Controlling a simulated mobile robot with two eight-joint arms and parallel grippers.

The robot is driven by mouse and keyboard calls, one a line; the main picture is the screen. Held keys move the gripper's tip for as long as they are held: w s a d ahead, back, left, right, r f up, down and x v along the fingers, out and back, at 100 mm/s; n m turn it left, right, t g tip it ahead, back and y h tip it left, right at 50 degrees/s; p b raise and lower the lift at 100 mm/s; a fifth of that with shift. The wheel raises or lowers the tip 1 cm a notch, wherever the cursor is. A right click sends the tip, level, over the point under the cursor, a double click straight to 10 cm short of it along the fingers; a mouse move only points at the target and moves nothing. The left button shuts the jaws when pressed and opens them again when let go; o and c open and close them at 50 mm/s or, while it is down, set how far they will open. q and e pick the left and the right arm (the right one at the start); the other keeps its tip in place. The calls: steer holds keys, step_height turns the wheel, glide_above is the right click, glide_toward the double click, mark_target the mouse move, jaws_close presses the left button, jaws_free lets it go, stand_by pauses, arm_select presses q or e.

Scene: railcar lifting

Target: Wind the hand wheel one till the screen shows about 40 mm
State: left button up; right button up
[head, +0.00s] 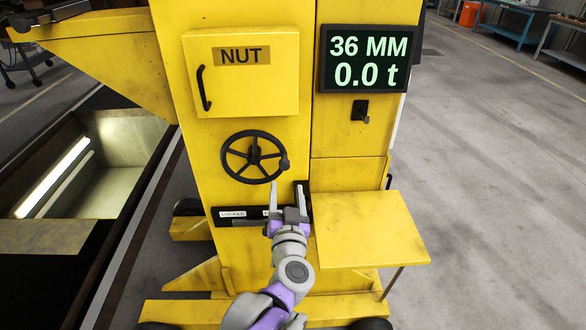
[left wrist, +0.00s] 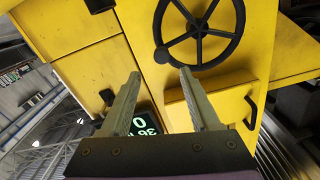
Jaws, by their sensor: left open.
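The black hand wheel (head: 254,157) sits on the front of the yellow lifting jack, with its knob (head: 284,165) at the lower right of the rim. The screen (head: 366,59) reads 36 MM and 0.0 t. My left gripper (head: 289,190) is open and empty, just below the knob in the head view. In the left wrist view the wheel (left wrist: 198,27) lies beyond the fingertips (left wrist: 160,73), and its knob (left wrist: 161,55) shows between and beyond them. The knob looks clear of both fingers. My right gripper is not in view.
A NUT door (head: 241,75) with a black handle is above the wheel. A label strip marked LOCKED (head: 233,213) runs below it, partly hidden by my gripper. A yellow shelf (head: 373,228) juts out at the right. An open pit (head: 95,165) lies at the left.

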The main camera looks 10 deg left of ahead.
mark_target(285, 167)
arm_select(q)
steer(key=x, duration=1)
steer(key=shift+w+a, duration=0.25)
steer(key=shift+w, duration=0.05)
jaws_close()
stand_by(1.0)
